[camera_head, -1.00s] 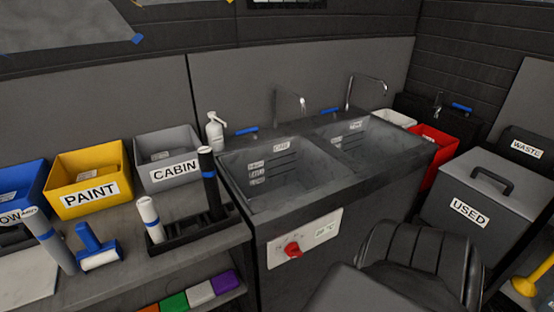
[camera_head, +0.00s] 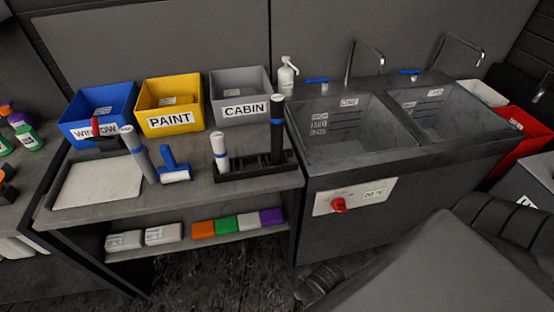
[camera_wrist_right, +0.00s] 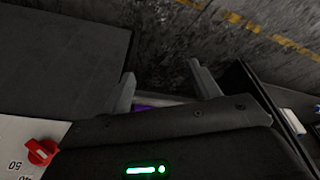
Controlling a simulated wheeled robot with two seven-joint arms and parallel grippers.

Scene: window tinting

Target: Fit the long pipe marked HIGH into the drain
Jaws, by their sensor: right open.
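A long black pipe (camera_head: 277,130) with a blue band and white top stands in a black rack (camera_head: 255,170) on the counter. A shorter white pipe (camera_head: 220,150) stands beside it. The label on the black pipe is too small to read. The sink has a left basin (camera_head: 345,140) and a right basin (camera_head: 448,115). I cannot make out a drain opening in either. My right gripper (camera_wrist_right: 160,70) shows in the right wrist view, open and empty, with a red knob on a panel at the left. My left gripper is not in view.
Blue (camera_head: 100,108), yellow (camera_head: 170,102) and grey (camera_head: 240,95) bins line the counter's back. A red knob (camera_head: 338,204) is on the sink front. Coloured blocks sit below.

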